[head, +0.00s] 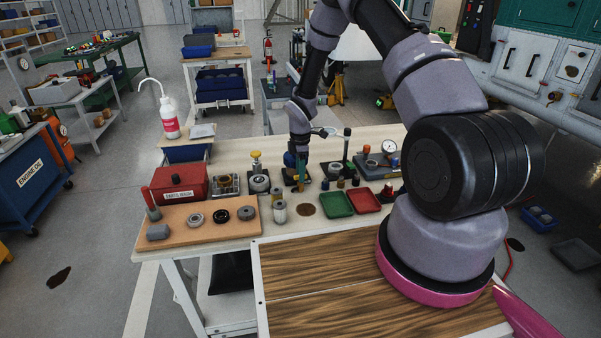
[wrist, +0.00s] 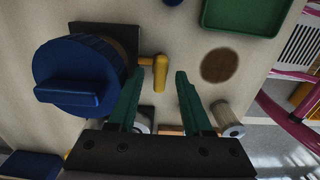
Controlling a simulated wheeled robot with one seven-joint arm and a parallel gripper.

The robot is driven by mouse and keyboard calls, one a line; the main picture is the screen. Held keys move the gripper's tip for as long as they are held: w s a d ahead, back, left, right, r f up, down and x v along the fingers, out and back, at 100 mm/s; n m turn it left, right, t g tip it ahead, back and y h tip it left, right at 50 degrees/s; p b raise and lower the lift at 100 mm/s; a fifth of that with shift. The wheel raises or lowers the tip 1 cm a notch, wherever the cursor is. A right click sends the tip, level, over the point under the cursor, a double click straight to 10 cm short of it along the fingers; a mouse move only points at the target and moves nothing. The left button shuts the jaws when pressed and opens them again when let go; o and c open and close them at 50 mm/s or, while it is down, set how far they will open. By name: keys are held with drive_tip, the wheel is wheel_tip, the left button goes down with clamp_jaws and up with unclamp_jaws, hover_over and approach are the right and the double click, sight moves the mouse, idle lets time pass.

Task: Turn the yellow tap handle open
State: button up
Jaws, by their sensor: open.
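The yellow tap handle (wrist: 160,73) is a short upright bar in the wrist view, joined to a brass stem. The stem comes from a dark block beside a big round blue part (wrist: 80,75) with a raised blue grip. My gripper (wrist: 160,76) is open, with its green fingertips on either side of the handle and a gap visible on both sides. In the head view my gripper (head: 301,180) points down over the workbench, next to a blue part (head: 289,159). The yellow handle cannot be made out there.
The workbench (head: 300,232) holds a red box (head: 180,181), a green tray (head: 336,204), a red tray (head: 364,200) and a board with several rings (head: 175,222). A small metal cylinder (wrist: 228,117) stands right of my fingers. A dark round patch (wrist: 216,65) marks the bench.

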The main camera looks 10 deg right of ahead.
drive_tip(key=shift+f, duration=0.1)
clamp_jaws()
drive_tip(key=shift+m, duration=0.3)
drive_tip(key=m, duration=0.3)
drive_tip(key=shift+m, duration=0.3)
drive_tip(key=m, duration=1.3)
drive_tip(key=shift+m, duration=0.3)
